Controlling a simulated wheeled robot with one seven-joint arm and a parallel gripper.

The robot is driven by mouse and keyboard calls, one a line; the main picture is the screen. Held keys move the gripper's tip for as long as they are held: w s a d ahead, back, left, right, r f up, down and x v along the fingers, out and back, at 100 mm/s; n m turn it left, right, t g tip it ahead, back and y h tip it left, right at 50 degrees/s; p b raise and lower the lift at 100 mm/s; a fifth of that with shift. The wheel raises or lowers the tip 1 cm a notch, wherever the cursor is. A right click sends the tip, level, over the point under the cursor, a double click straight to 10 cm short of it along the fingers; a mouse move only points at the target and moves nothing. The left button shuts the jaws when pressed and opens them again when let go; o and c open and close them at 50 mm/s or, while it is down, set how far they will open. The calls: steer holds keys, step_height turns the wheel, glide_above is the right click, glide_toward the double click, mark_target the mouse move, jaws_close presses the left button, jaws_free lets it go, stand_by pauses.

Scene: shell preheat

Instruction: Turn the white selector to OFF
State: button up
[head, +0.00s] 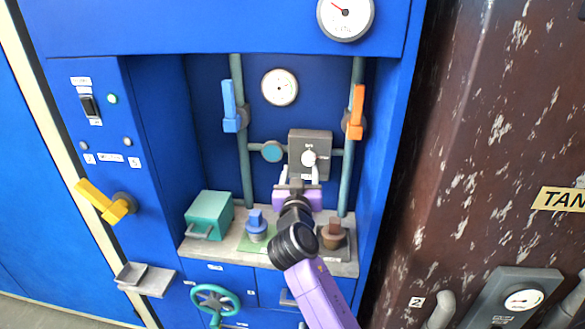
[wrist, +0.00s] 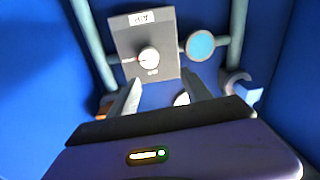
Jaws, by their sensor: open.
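The white selector (head: 309,158) is a round knob on the front of a grey box (head: 301,138) on the back wall of the blue recess. In the wrist view the selector (wrist: 149,57) shows a small dark pointer line and a red mark at its left; the labels above and below it are too blurred to read. My gripper (head: 299,171) is open and empty, just below the selector in the head view. In the wrist view its two pale fingers (wrist: 162,82) point toward the box, with the selector beyond their tips. I see no contact.
A blue lever (head: 229,105) and an orange lever (head: 356,110) sit on pipes either side. A teal disc (head: 273,151) is beside the box. A teal box (head: 208,215), a blue-topped valve (head: 257,226) and a brown fitting (head: 332,236) stand on the ledge below.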

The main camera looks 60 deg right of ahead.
mark_target(309, 160)
steer(key=shift+m+g, duration=0.5)
steer(key=shift+m, duration=0.2)
steer(key=shift+s+d+f+p+x, duration=0.15)
steer(key=shift+s+p+x, duration=0.1)
steer(key=shift+x, duration=1.05)
steer(key=shift+s+d+f+p+x, duration=0.1)
steer(key=shift+s+f+p+x, duration=0.1)
steer(key=shift+x, duration=1.05)
steer(key=shift+s+d+f+p+x, duration=0.15)
steer(key=shift+s+x, duration=0.1)
steer(key=shift+x, duration=1.05)
steer(key=shift+a, duration=0.1)
jaws_close()
